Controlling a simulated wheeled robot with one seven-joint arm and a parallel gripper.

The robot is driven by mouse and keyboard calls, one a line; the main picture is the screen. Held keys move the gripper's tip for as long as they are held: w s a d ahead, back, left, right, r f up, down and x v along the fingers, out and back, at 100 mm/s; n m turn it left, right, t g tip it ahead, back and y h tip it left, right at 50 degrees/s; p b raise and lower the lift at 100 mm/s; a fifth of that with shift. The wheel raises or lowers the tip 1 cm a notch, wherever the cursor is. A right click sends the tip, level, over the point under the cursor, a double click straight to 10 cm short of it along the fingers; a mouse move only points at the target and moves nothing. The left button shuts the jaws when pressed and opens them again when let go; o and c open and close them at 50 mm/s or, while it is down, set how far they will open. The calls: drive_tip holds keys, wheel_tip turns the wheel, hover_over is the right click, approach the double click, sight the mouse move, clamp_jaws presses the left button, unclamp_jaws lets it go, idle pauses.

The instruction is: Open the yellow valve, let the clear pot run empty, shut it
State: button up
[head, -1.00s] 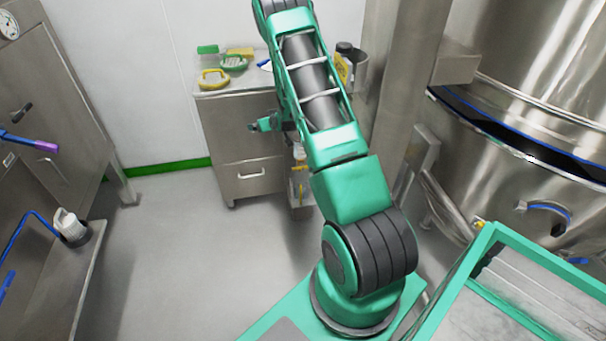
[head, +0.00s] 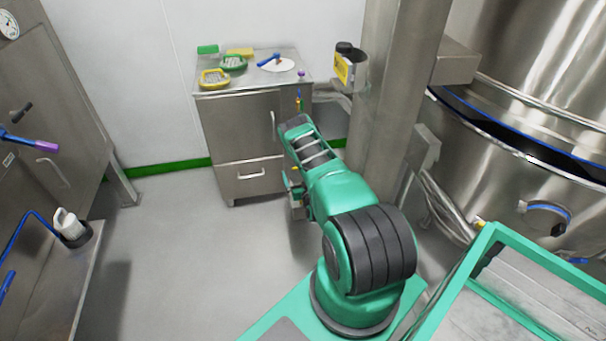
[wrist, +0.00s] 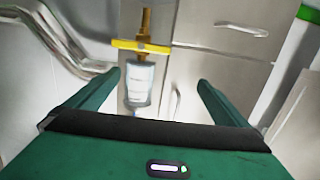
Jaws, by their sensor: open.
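The yellow valve (wrist: 140,47) shows in the wrist view, upper left of centre, its bar lying crosswise to the brownish-yellow stem. The clear pot (wrist: 138,84) adjoins it, on the side nearer my gripper in the picture. It looks pale and bluish; I cannot tell its liquid level. My gripper (wrist: 160,82) is open, with nothing held between its fingers. The pot appears between the fingers, nearer the left one, and looks apart from both.
A steel cabinet (head: 240,125) stands behind, with yellow and green brushes (head: 215,78) on top. A steel column (head: 395,110) and a large steel vessel (head: 530,90) stand to the right. A bench (head: 65,280) is at left; the floor (head: 185,250) between is clear.

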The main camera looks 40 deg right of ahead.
drive_tip(key=s+f+h, duration=0.1)
drive_tip(key=s+f, duration=0.4)
drive_tip(key=s, duration=0.1)
drive_tip(key=x, duration=1)
drive_tip(key=shift+d+r+m+h, duration=0.3)
drive_tip(key=shift+d+r+m, duration=0.1)
drive_tip(key=shift+d, duration=0.05)
drive_tip(key=shift+w, duration=0.15)
drive_tip(key=c, duration=0.9)
